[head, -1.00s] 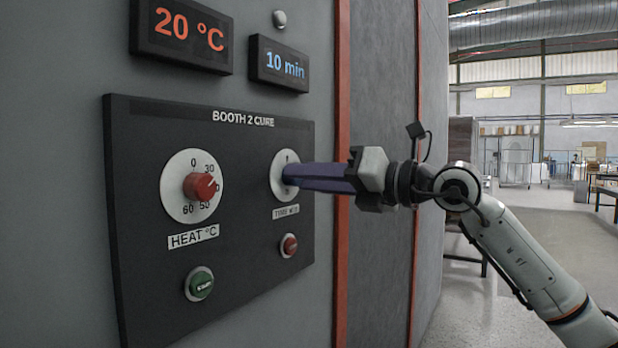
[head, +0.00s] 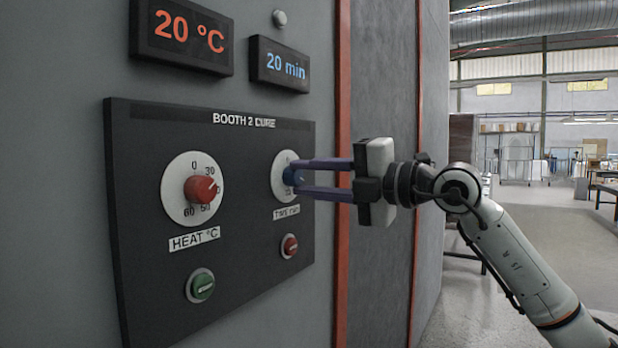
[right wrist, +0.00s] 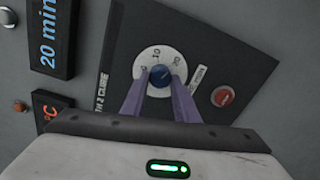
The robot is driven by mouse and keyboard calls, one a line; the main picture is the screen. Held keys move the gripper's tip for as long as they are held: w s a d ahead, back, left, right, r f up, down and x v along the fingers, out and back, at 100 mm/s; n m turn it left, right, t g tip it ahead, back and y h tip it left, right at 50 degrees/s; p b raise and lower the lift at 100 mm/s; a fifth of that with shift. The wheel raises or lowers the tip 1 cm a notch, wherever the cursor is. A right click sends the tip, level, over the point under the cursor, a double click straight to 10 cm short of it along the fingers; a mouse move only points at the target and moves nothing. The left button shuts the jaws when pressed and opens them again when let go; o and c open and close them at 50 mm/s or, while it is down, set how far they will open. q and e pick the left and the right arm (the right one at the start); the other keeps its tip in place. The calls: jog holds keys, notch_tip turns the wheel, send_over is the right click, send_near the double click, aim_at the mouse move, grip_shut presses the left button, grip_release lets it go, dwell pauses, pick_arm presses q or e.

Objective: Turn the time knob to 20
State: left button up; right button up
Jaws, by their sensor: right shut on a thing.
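The blue time knob (head: 291,176) sits on a white dial at the right of the black panel (head: 140,270). My right gripper (head: 296,178) reaches in from the right, its two purple fingers one above the other, shut on the knob. The right wrist view shows the knob (right wrist: 160,75) between the fingertips, with dial numbers around it partly hidden. The time display (head: 279,64) reads 20 min in blue. My left gripper is in neither view.
The red heat knob (head: 200,189) is left of the time knob, under a display (head: 182,34) reading 20 °C. A green button (head: 201,286) and a red button (head: 289,246) sit below the dials. Open floor lies at the right.

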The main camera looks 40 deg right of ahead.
jog(key=shift+m, duration=0.4)
jog(key=o, duration=1.1)
jog(key=shift+c, duration=0.2)
pick_arm(q)
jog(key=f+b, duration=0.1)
jog(key=b, duration=0.1)
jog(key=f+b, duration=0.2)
jog(key=b, duration=0.1)
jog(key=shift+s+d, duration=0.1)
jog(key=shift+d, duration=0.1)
pick_arm(e)
jog(key=v, duration=1)
jog(key=shift+s, duration=0.2)
